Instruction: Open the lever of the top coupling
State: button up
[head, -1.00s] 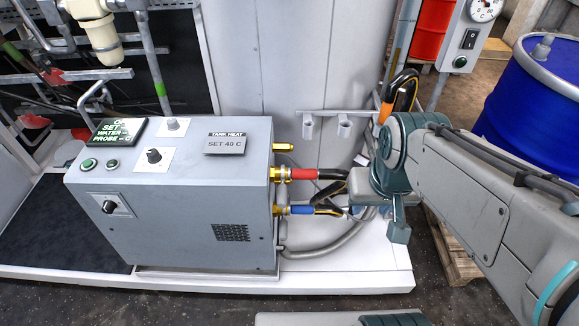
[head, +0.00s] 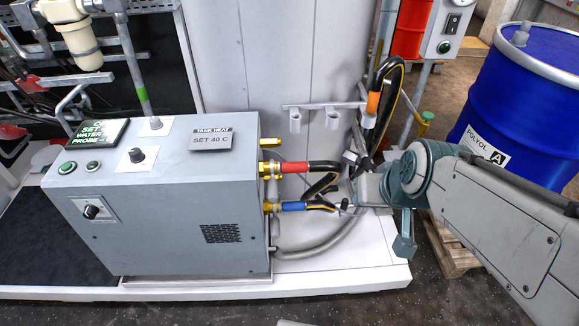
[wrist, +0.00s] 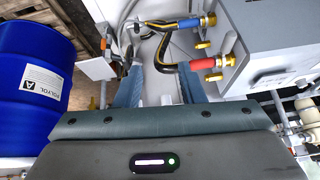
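The top coupling (head: 296,168) is red with a brass fitting at the right side of the grey heater cabinet. A black-and-yellow hose leaves it. In the wrist view the red coupling (wrist: 202,64) sits below the blue lower coupling (wrist: 189,24); the blue one also shows in the head view (head: 293,206). The lever's position is too small to make out. My gripper (wrist: 161,78) shows two blue-grey fingers spread apart, with nothing held. The red coupling lies just right of and beyond the fingers, apart from them. In the head view my arm largely hides the gripper.
The heater cabinet (head: 165,235) stands left of the couplings. An orange-ended hose (head: 373,102) hangs by the grey holders (head: 330,117) above. A blue drum (head: 520,100) stands on the right above a wooden pallet (head: 449,252). Looped hoses run close to the fingers.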

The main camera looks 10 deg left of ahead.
jog(key=w+a+f+n+t+y+b, duration=0.2)
jog(key=w+a+f+t+y+b, duration=0.15)
jog(key=a+f+b, duration=0.55)
jog(key=n+t+b, duration=0.1)
jog(key=t+b, duration=0.5)
jog(key=b, duration=0.7)
send_near(273, 188)
jog(key=s+f+t+h+b, duration=0.1)
jog(key=s+f+t+b, duration=0.2)
jog(key=f+b, duration=0.15)
jog(key=shift+g, duration=0.25)
jog(key=p+x, duration=0.2)
jog(key=p, duration=0.2)
jog(key=r+p+x, duration=0.1)
jog(key=p+x, duration=0.5)
jog(key=p, duration=0.1)
jog(key=shift+a+r+p, duration=0.2)
jog(key=shift+r+p, duration=0.15)
jog(key=x, duration=0.5)
jog(key=shift+w+f+b, duration=0.25)
jog(key=shift+w+b, duration=0.05)
jog(key=shift+w, duration=0.05)
